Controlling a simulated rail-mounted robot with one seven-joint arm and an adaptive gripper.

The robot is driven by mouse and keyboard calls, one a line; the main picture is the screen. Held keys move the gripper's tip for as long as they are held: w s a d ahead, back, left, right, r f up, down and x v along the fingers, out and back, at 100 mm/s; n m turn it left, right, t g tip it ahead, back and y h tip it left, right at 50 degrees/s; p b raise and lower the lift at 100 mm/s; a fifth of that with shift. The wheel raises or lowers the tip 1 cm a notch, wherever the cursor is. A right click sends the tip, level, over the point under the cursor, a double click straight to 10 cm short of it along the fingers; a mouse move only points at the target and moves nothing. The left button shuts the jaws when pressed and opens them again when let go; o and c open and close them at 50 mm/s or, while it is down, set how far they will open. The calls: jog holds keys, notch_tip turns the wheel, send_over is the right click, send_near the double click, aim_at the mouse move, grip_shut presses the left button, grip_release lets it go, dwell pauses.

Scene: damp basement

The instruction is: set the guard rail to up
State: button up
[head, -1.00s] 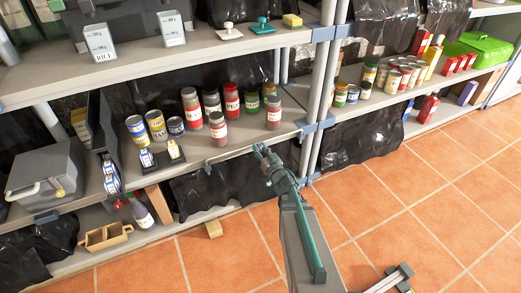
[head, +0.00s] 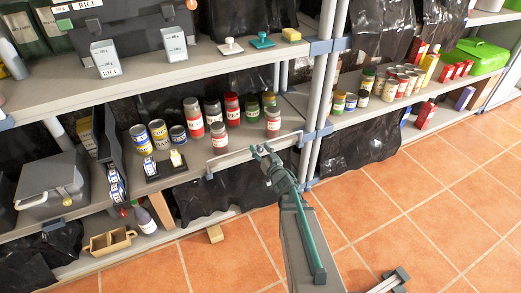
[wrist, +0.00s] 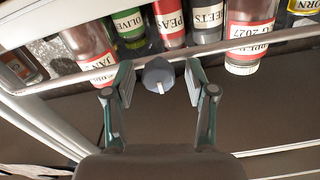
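The guard rail (head: 238,154) is a thin pale bar along the front edge of the middle shelf, in front of the jars, with short bent ends. In the wrist view the rail (wrist: 262,58) crosses at the level of the jar bottoms. I cannot tell its exact tilt. A blue-grey knob-like piece (wrist: 158,72) with a pale tip lies at the rail, between my fingers in that picture. My gripper (head: 262,149) is open and empty at the front of the shelf, close to the rail. The wrist view shows the gripper (wrist: 159,82) with its fingers spread apart; contact is unclear.
Several jars (head: 273,124) stand close behind the rail. Cans (head: 158,134) and small boxes stand left of them. A grey shelf post (head: 323,95) rises just right of the rail. The upper shelf (head: 210,62) overhangs. The tiled floor (head: 400,190) at right is open.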

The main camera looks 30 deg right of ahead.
jog(key=shift+r, duration=5)
